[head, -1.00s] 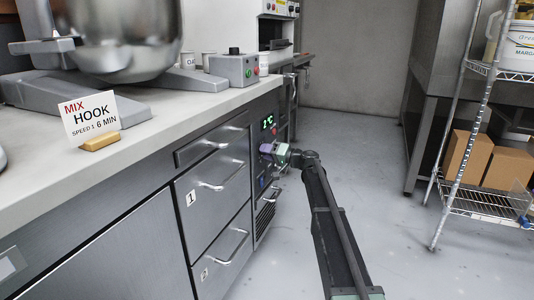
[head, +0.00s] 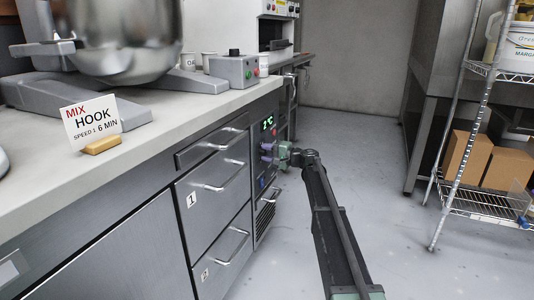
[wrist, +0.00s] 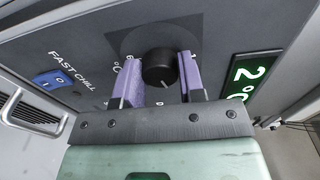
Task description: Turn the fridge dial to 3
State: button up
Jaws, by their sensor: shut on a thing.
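The fridge dial (wrist: 158,72) is a round black knob on the dark control panel, with a pale pointer mark on its lower face in the wrist view. My gripper (wrist: 160,62) has its two purple-padded fingers on either side of the dial and is shut on it. Printed marks ring the dial, partly covered by the fingers; I cannot read for sure which number the pointer faces.
A green temperature display (wrist: 246,82) reads 2 °C beside the dial. A blue FAST CHILL switch (wrist: 52,79) is on the other side. Drawers with bar handles (head: 212,187) stand left of the panel. The floor (head: 360,160) to the right is clear up to a wire rack (head: 480,205).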

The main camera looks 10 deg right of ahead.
jog(key=shift+m, duration=0.3)
jog(key=o, duration=0.9)
jog(key=v, duration=1.1)
